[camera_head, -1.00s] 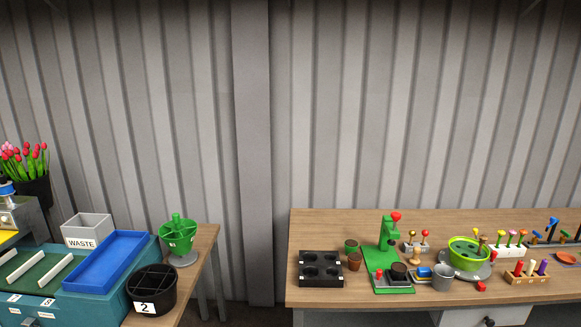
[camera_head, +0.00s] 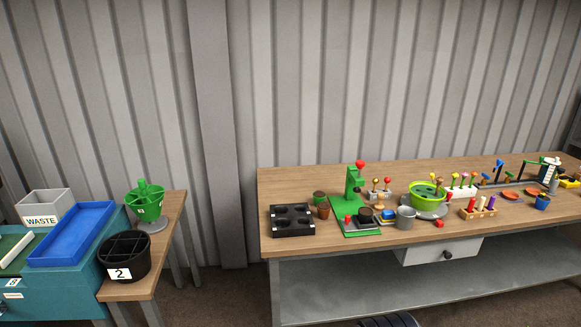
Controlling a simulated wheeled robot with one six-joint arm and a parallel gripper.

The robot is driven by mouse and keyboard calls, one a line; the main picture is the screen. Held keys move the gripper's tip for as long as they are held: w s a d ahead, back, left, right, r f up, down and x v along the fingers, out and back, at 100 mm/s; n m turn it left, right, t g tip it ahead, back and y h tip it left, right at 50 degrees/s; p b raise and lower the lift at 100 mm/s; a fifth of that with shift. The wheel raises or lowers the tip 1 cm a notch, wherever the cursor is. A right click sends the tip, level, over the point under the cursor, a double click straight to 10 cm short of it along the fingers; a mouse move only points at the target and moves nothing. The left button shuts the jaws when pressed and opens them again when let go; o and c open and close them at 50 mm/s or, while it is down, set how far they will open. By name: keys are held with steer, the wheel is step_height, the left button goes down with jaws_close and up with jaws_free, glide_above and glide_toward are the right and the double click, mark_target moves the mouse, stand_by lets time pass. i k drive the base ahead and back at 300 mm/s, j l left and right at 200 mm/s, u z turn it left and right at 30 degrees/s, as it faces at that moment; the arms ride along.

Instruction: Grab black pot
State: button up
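A black round pot (camera_head: 124,257) with dividers inside and a white label "2" stands upright on the front corner of the left wooden table (camera_head: 163,236). On the right table, a small black round piece (camera_head: 365,214) sits at the green press (camera_head: 354,200); I cannot tell exactly what it is. My gripper is not in view.
Beside the black pot stand a blue tray (camera_head: 73,233), a grey WASTE box (camera_head: 45,204) and a green divided pot (camera_head: 144,203). The right workbench (camera_head: 300,181) holds a black tray (camera_head: 291,220), a lime bowl (camera_head: 427,194) and a grey mug (camera_head: 406,217). A floor gap separates the tables.

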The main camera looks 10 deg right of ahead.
mark_target(366, 213)
steer(key=i+l+z, duration=0.2)
steer(key=i+z, duration=0.15)
steer(key=i, duration=0.35)
steer(key=i+z, duration=0.35)
steer(key=i, duration=0.4)
